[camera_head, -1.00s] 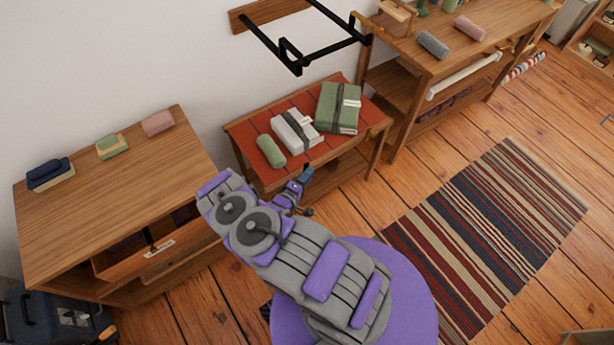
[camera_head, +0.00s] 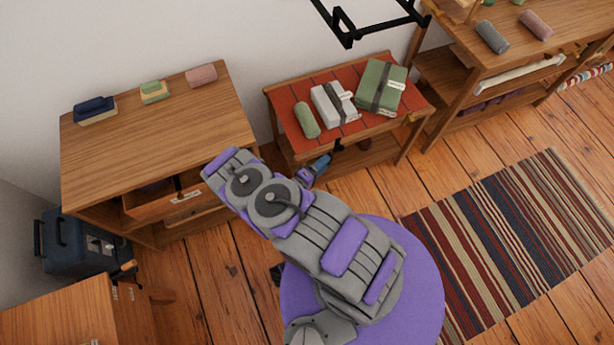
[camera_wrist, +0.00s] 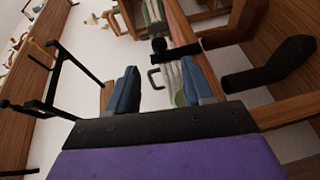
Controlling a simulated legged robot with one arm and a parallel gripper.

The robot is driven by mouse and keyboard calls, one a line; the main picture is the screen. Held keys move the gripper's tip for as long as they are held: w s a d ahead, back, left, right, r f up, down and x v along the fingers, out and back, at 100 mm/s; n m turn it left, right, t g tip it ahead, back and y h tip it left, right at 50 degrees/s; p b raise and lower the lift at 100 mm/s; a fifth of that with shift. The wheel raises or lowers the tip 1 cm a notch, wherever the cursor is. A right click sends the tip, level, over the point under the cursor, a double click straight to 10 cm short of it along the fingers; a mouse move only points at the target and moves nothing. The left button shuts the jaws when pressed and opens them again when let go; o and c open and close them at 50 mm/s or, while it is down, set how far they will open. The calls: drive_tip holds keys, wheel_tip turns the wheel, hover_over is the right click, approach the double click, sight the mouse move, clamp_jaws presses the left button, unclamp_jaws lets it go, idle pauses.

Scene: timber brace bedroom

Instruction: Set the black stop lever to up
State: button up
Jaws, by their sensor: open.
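My gripper (camera_head: 320,165) is near the front edge of the red-topped table (camera_head: 287,112) in the head view. In the wrist view its two blue fingers (camera_wrist: 160,82) are apart with nothing held between them. A black lever-like bar with a round knob (camera_wrist: 178,50) shows beyond the fingertips, with a thin black hook below it. A thicker bent black piece (camera_wrist: 275,68) is at the right. I cannot tell for certain which is the stop lever, or its setting. In the head view a small dark part (camera_head: 339,146) shows just beyond my gripper.
A black wall frame (camera_head: 345,25) juts out above the table. A green roll (camera_head: 306,120), a grey bundle (camera_head: 328,105) and a green bundle (camera_head: 381,86) lie on the table. A wooden cabinet (camera_head: 150,150) stands left. A striped rug (camera_head: 510,240) covers floor at right.

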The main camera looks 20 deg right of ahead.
drive_tip(key=f+v, duration=0.1)
drive_tip(key=v, duration=0.7)
drive_tip(key=shift+r+p, duration=0.45)
drive_tip(key=shift+a, duration=0.1)
